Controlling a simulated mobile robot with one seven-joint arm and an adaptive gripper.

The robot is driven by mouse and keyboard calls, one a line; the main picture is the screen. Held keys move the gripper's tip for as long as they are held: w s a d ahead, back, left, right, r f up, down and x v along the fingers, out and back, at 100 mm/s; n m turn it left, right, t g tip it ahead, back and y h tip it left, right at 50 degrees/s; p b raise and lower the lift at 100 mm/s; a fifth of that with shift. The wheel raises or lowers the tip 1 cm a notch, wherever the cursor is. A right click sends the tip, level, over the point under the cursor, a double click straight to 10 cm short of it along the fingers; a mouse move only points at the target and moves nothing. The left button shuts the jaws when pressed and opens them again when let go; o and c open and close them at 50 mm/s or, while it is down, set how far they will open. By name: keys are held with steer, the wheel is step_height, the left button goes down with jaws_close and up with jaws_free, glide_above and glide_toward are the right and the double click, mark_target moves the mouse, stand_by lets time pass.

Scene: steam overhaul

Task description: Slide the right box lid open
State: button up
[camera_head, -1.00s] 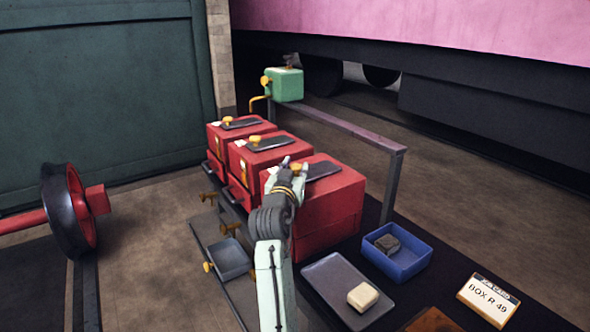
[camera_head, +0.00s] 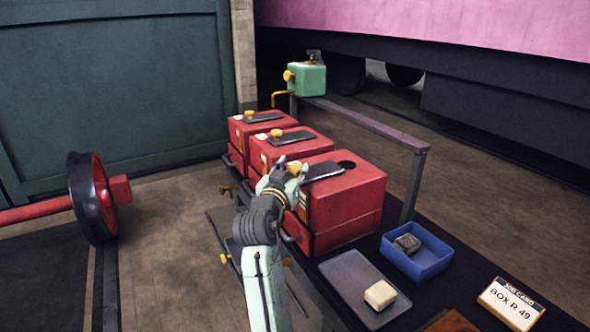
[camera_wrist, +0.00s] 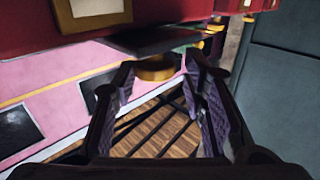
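The right red box (camera_head: 345,215) is the nearest of three in a row. Its dark lid (camera_head: 322,171) sits shifted left on the box top, and a round dark hole (camera_head: 347,165) shows beside it. My gripper (camera_head: 286,169) is at the lid's left end. In the wrist view the yellow lid knob (camera_wrist: 157,69) lies between my fingertips (camera_wrist: 160,66), which appear to touch it on both sides. The dark lid's underside also shows there (camera_wrist: 150,42). My fingers hide the knob in the head view.
Two more red boxes (camera_head: 290,150) (camera_head: 252,128) with dark lids stand behind. A blue tray (camera_head: 418,268) holds a dark block. A grey tray (camera_head: 350,284) holds a cream block (camera_head: 380,295). A card (camera_head: 511,304) reads BOX R 49. A rail (camera_head: 370,125) runs behind the boxes.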

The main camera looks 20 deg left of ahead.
steer(key=shift+o, duration=1)
steer(key=s+d, duration=0.1)
steer(key=s, duration=1.1)
steer(key=shift+d, duration=0.3)
